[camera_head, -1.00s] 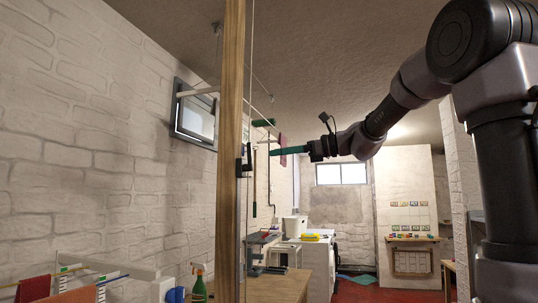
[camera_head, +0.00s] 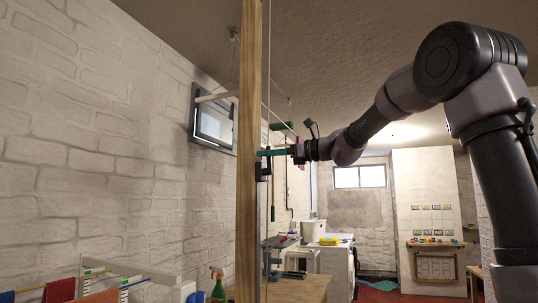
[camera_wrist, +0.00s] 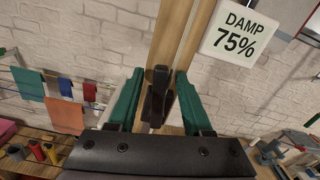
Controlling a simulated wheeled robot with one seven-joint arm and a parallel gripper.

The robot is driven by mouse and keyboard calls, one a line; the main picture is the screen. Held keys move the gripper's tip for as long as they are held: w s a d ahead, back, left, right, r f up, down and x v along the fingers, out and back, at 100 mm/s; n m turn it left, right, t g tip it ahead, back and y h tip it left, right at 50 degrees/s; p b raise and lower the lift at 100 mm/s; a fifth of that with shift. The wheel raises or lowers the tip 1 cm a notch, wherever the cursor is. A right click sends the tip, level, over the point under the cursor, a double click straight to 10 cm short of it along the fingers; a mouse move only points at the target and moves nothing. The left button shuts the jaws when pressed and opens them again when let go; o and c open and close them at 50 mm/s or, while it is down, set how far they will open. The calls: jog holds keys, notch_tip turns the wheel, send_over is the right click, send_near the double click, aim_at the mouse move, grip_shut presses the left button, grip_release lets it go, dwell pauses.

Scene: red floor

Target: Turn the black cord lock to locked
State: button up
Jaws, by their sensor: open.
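The black cord lock (camera_wrist: 158,96) is fixed on a wooden post (camera_wrist: 172,35). In the wrist view its dark lever stands roughly upright between the fingers of my gripper (camera_wrist: 158,80). The two green fingers are open, one on each side, with a gap visible beside the lever. In the head view the cord lock (camera_head: 263,172) shows as a small dark shape at the post's right edge, partly covered by my gripper (camera_head: 262,153). I cannot tell whether a finger touches it.
A sign reading "DAMP 75%" (camera_wrist: 238,33) is right of the post. A cord (camera_head: 268,80) runs along the post. Cloths (camera_wrist: 65,115) hang at the left. A wooden table (camera_head: 300,290) with a green spray bottle (camera_head: 218,288) lies below.

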grip_shut()
dwell(1.4)
